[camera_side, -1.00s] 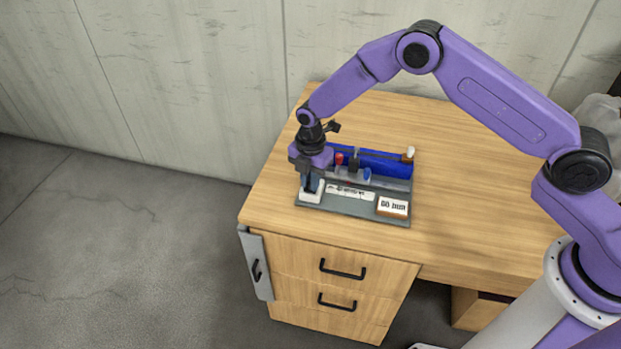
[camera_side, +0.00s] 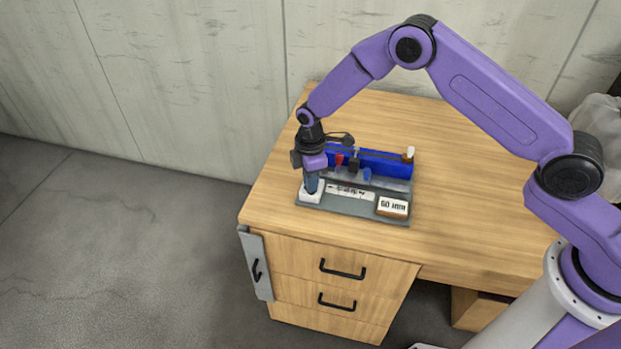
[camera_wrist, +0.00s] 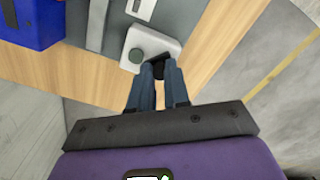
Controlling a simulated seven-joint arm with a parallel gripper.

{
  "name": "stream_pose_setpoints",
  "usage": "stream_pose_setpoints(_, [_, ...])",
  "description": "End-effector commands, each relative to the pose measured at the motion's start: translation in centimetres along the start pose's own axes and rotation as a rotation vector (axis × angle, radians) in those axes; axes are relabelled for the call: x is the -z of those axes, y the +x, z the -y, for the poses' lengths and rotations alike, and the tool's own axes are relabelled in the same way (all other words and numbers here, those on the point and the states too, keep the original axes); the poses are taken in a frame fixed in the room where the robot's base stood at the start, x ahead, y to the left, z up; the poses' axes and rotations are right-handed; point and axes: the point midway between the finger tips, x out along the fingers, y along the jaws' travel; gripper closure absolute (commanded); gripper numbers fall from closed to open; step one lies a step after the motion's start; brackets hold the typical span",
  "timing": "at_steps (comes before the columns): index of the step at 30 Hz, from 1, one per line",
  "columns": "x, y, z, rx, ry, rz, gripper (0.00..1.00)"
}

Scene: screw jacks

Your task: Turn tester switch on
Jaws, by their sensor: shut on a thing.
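The tester (camera_side: 350,208) is a grey base plate on the desk, with a white switch block (camera_side: 306,199) at its front left corner. A small black switch knob (camera_wrist: 158,70) sits at the block's edge. My gripper (camera_wrist: 159,66) has its two blue-grey fingers closed around this knob; it points down onto the block in the side view (camera_side: 312,189). The fingers partly hide the knob, so its angle is unclear.
A long blue part (camera_side: 385,163) lies along the back of the plate, with red, black and blue pieces beside it. A "60 mm" sign (camera_side: 393,206) stands at the front right. The wooden desk (camera_side: 340,244) is clear in front of the plate.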

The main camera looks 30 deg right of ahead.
Motion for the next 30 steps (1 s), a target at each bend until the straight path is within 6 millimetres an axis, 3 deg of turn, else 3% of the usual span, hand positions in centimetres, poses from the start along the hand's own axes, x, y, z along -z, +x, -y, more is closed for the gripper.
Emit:
stream_pose_setpoints(18, [0.00,-0.08,-0.02,0.000,0.570,0.000,1.00])
stream_pose_setpoints(30, [-0.03,-0.09,-0.04,0.000,0.806,0.000,1.00])
